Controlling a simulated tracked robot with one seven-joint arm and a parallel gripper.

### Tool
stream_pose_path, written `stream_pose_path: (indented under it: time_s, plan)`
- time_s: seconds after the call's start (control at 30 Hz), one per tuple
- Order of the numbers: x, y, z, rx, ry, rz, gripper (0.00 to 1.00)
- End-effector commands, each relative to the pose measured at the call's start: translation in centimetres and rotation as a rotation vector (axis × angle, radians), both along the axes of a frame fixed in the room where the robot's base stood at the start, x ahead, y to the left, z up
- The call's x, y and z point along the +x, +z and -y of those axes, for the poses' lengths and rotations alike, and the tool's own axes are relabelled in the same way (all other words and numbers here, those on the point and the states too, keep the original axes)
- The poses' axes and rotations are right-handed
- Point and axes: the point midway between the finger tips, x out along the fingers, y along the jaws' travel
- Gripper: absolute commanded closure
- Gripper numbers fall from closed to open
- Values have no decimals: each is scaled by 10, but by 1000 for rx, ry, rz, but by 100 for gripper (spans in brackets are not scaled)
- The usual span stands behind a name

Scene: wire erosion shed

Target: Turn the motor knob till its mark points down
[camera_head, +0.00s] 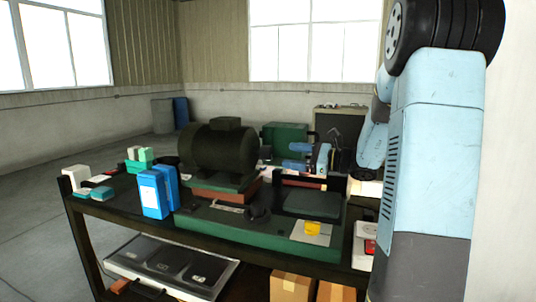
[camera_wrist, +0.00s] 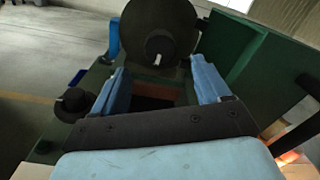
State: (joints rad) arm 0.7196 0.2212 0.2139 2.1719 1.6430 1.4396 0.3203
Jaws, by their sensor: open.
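The dark motor (camera_head: 217,148) stands on the green machine bed (camera_head: 220,222) on the bench. In the wrist view I face the motor's round end (camera_wrist: 187,28). A dark knob (camera_wrist: 159,42) sits near the middle of that end, with a small pale mark at its lower edge in that picture. The knob is hidden in the head view. My gripper (camera_head: 286,156) is to the right of the motor, its blue fingers pointing at it. In the wrist view my gripper (camera_wrist: 159,64) is open, fingers apart on both sides of the knob's line, with nothing between them.
A second black knob (camera_head: 258,213) is on the bed's front; it also shows in the wrist view (camera_wrist: 72,103). A yellow knob (camera_head: 312,228) sits at the front right. Blue boxes (camera_head: 153,194) stand left of the motor. A green wall (camera_wrist: 245,60) rises right of my fingers.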

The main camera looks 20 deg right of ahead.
Motion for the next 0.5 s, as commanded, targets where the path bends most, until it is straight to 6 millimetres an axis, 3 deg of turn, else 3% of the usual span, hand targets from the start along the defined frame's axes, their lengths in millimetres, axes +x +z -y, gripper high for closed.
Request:
stream_pose_path:
  time_s: [0.2, 0.5]
  plan:
    - [23, 0, -32, 1, 2, -1, 24]
    - [49, 0, -65, 2, 2, 0, 24]
